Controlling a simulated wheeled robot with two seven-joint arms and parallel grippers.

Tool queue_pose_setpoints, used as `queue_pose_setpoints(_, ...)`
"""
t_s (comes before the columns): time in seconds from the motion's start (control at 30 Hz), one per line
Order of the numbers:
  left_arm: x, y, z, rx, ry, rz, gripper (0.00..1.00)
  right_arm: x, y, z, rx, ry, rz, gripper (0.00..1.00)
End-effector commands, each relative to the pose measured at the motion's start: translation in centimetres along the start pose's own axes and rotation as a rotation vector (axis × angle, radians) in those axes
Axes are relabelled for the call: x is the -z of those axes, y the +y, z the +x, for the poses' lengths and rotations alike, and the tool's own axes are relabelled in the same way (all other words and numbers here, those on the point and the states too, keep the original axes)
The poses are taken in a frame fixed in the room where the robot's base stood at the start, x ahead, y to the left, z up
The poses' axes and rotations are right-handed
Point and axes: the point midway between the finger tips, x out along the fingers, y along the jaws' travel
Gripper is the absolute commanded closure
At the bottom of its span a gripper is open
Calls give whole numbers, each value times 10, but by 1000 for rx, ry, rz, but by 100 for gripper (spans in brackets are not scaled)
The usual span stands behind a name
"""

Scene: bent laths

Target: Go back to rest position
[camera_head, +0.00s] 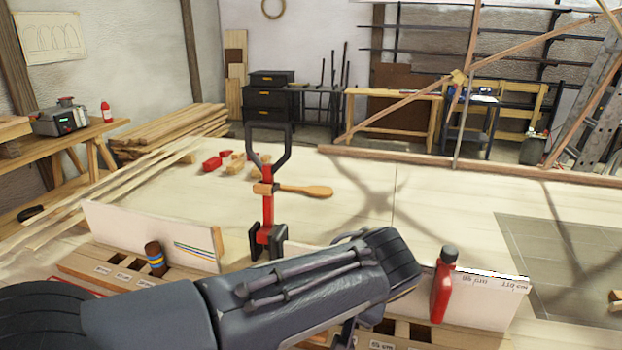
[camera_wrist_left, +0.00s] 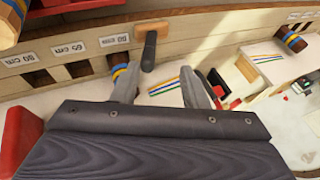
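In the left wrist view my left gripper (camera_wrist_left: 160,92) has its two grey fingers well apart, with nothing held between them. A dark handle with a brown wooden end (camera_wrist_left: 149,50) stands just beyond the fingers, beside a slotted wooden rack (camera_wrist_left: 75,48) with length labels. In the head view my grey arm (camera_head: 290,295) comes in from the left and crosses low over the bench; its gripper fingers are hidden there. I do not see my right gripper in either view.
A red clamp (camera_head: 268,208) stands upright behind my arm. A red bottle (camera_head: 443,287) stands close to the right of the arm. The bench top (camera_head: 430,215) is clear at centre right.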

Motion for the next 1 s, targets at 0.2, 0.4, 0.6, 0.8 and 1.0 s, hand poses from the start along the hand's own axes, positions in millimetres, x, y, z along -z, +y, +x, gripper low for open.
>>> queue_pose_setpoints(0.2, -71, -104, 26, -249, -120, -155, 60, 0, 0, 0, 0, 0, 0, 39)
queue_pose_setpoints(0.4, -161, -156, 32, -459, -104, -335, 60, 0, 0, 0, 0, 0, 0, 39)
queue_pose_setpoints(0.6, -237, -162, 31, -556, 0, -522, 60, 0, 0, 0, 0, 0, 0, 39)
queue_pose_setpoints(0.8, -272, -151, 34, -561, 87, -635, 60, 0, 0, 0, 0, 0, 0, 39)
queue_pose_setpoints(1.0, -278, -148, 35, -558, 108, -657, 60, 0, 0, 0, 0, 0, 0, 39)
